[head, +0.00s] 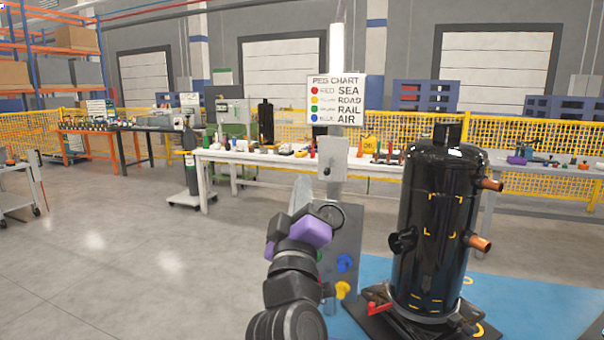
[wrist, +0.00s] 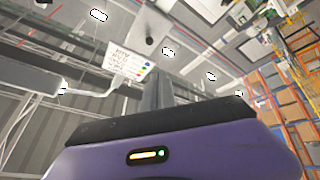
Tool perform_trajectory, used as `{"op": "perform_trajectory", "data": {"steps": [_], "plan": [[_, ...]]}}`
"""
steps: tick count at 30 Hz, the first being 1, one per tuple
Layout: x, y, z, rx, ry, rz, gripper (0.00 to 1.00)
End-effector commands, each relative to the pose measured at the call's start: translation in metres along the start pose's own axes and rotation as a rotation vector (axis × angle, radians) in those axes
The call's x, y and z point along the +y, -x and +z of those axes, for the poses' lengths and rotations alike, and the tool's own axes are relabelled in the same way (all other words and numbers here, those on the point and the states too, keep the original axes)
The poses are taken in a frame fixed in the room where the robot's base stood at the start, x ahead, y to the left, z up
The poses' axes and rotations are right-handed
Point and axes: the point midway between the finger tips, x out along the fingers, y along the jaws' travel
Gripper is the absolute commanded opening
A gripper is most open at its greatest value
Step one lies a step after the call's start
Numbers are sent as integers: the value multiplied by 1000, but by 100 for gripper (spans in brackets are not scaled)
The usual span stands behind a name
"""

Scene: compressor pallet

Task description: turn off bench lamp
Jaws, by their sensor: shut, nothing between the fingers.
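A bright white upright tube (head: 337,55) stands above the peg chart in the head view; it looks lit and may be the bench lamp. Below the chart is a pale grey box (head: 333,152) on a post, with a small dark knob or switch (head: 327,171) low on its face. My gripper (head: 302,184) points upward, just left of and below this box in the picture, apparently apart from it. In the wrist view my gripper (wrist: 157,84) has its grey fingers together and empty. The switch cannot be made out in the wrist view.
A black compressor (head: 432,235) with copper stubs stands close on the right. A grey panel with coloured pegs (head: 343,263) is just right of my arm. The peg chart (head: 335,99) is above the box. A white bench (head: 260,158) lies behind; open floor is at left.

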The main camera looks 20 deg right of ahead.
Motion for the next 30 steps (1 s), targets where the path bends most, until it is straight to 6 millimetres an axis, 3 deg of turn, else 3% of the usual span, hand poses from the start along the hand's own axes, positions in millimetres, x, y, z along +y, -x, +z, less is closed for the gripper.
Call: {"op": "perform_trajectory", "data": {"steps": [7, 19, 25, 27, 30], "plan": [[-6, 24, 6, 1, 0, 0, 0], [-6, 26, 6, 2, -4, 0, 0], [-1, 29, -21, 100, -111, -16, 0], [-6, 43, -30, 161, -178, -49, 0], [-18, 67, -25, 219, -244, -106, 0]]}}
